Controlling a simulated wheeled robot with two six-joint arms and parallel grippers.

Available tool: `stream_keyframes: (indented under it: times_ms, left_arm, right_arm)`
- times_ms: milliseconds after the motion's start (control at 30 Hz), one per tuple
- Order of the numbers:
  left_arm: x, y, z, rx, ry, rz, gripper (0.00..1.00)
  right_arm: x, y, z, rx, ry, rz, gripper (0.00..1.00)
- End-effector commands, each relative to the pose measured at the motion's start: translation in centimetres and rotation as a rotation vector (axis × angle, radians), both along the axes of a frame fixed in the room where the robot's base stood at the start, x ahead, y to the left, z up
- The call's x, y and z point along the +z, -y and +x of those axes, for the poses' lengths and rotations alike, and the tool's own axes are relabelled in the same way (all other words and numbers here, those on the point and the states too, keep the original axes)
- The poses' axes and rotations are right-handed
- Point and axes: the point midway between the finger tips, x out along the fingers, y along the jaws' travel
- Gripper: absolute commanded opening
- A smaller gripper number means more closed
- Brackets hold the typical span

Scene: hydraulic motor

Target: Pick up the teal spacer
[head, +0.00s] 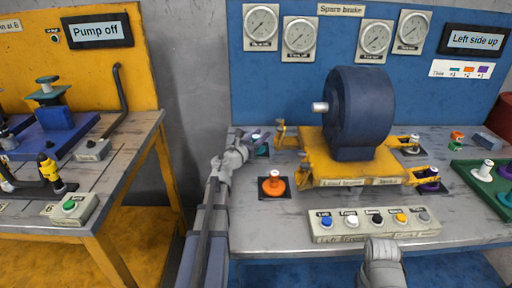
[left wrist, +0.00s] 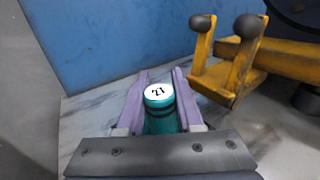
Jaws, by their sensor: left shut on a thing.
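The teal spacer (left wrist: 160,118) has a white top with dark digits on it. It stands between the two purple fingers of my left gripper (left wrist: 160,92), which is shut on it. In the head view my left gripper (head: 258,141) is at the left side of the blue-backed bench, left of the yellow motor base. The spacer is mostly hidden there by my gripper, and a dark pad (head: 263,153) shows just below. I cannot tell whether the spacer touches the pad.
A yellow bracket (left wrist: 222,72) with dark knobs stands close right of the gripper. The dark blue motor (head: 358,110) sits on the yellow base. An orange spacer (head: 274,184) stands nearer on its pad. A button box (head: 375,226) is at the front edge. The blue panel (head: 270,80) rises behind.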

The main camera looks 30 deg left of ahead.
Motion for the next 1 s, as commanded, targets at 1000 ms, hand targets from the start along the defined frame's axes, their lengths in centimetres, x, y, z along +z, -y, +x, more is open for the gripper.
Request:
stream_keyframes:
  times_ms: [1000]
  left_arm:
    - [1.1,0.0,0.0,0.000,0.000,0.000,0.00]
  right_arm:
    - [1.1,0.0,0.0,0.000,0.000,0.001,0.50]
